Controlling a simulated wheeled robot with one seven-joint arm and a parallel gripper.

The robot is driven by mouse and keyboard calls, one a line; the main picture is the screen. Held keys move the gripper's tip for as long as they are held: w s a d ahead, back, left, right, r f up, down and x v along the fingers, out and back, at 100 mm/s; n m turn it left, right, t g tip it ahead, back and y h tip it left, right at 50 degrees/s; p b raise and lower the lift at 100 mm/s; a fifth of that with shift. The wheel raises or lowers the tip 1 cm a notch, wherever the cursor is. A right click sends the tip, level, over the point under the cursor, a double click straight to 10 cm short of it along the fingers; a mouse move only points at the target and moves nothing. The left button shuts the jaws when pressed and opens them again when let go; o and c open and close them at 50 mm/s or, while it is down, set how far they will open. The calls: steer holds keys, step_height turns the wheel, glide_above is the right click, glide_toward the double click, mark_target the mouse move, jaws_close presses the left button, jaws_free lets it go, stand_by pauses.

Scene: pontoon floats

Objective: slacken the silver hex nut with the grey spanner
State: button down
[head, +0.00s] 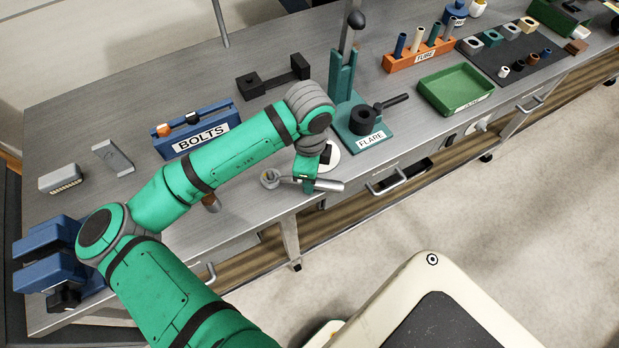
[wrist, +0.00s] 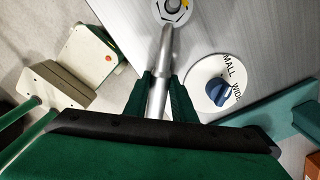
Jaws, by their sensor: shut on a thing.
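My gripper (head: 309,184) is over the front edge of the steel bench and is shut on the grey spanner (head: 328,185). In the wrist view my gripper (wrist: 159,85) has its two green fingers on either side of the spanner's shaft (wrist: 165,55). The spanner points left in the head view, with its head at the silver hex nut (head: 270,177). In the wrist view the nut (wrist: 174,5) is at the top edge, partly cut off, on a white disc with a yellow mark. I cannot tell whether the spanner's head is fully seated around it.
A white dial with a blue knob (wrist: 219,92) lies close to the right of the spanner. The teal FLARE stand (head: 364,121) is just behind my gripper. A blue BOLTS rack (head: 197,128), an orange TUBE rack (head: 420,54) and a green tray (head: 456,84) stand on the bench.

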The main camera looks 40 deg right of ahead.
steer(key=shift+w, duration=0.1)
steer(key=shift+w+d, duration=0.1)
steer(key=shift+d, duration=0.05)
steer(key=shift+d+n, duration=0.25)
steer(key=shift+n, duration=0.15)
steer(key=shift+w, duration=0.15)
steer(key=shift+w+d+n, duration=0.45)
steer(key=shift+n, duration=0.35)
stand_by(0.5)
steer(key=shift+w+d+n, duration=0.2)
steer(key=shift+n, duration=0.1)
steer(key=shift+w+n, duration=0.2)
steer(key=shift+n, duration=0.1)
